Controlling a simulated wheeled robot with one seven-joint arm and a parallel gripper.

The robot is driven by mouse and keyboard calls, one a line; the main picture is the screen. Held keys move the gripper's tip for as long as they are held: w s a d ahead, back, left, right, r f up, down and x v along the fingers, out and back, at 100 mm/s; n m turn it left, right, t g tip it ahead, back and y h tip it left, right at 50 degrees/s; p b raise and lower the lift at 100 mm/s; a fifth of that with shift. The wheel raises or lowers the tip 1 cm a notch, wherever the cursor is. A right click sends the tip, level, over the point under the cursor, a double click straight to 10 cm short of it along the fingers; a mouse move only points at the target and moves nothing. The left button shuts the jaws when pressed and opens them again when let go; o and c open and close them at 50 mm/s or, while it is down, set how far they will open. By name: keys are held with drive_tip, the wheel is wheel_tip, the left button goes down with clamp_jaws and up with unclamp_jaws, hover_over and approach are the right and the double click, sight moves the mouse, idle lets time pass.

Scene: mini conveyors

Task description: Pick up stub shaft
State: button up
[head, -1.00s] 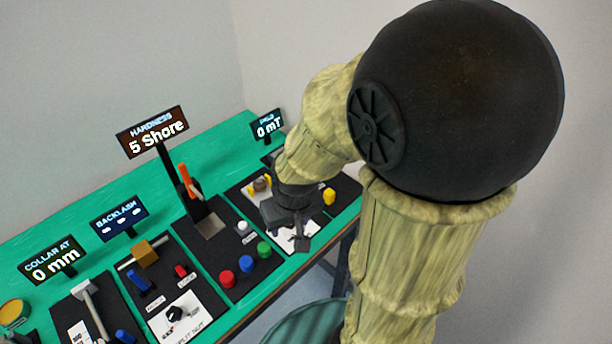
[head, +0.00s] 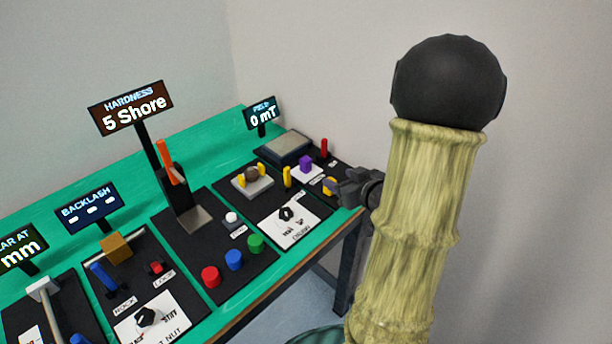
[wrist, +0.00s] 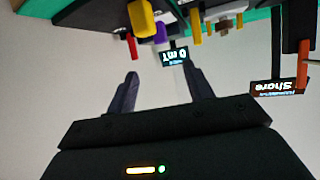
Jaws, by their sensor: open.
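I cannot tell for certain which piece is the stub shaft, as none carries a readable name. Small upright pieces stand at the bench's right end: a yellow one (head: 329,185), a purple block (head: 305,163) and a red post (head: 323,148). The yellow piece (wrist: 142,18) also shows at the top of the wrist view, which is upside down. My gripper (head: 342,190) is beside the bench's right end, next to the yellow piece in the head view. In the wrist view its two fingers (wrist: 160,80) are apart with nothing between them.
The green bench (head: 205,140) carries several black panels with knobs, a lever press (head: 170,165) and displays on posts. Red (head: 210,277), blue (head: 234,260) and green (head: 255,243) cylinders stand near the front edge.

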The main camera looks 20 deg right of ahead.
idle(0.3)
approach(307, 160)
drive_tip(key=x, duration=0.4)
drive_tip(key=shift+s+f, duration=0.2)
drive_tip(key=shift+f, duration=0.2)
drive_tip(key=shift+w, duration=0.15)
drive_tip(key=shift+w, duration=0.15)
drive_tip(key=x, duration=0.5)
drive_tip(key=shift+w+r, duration=0.15)
drive_tip(key=shift+r, duration=0.1)
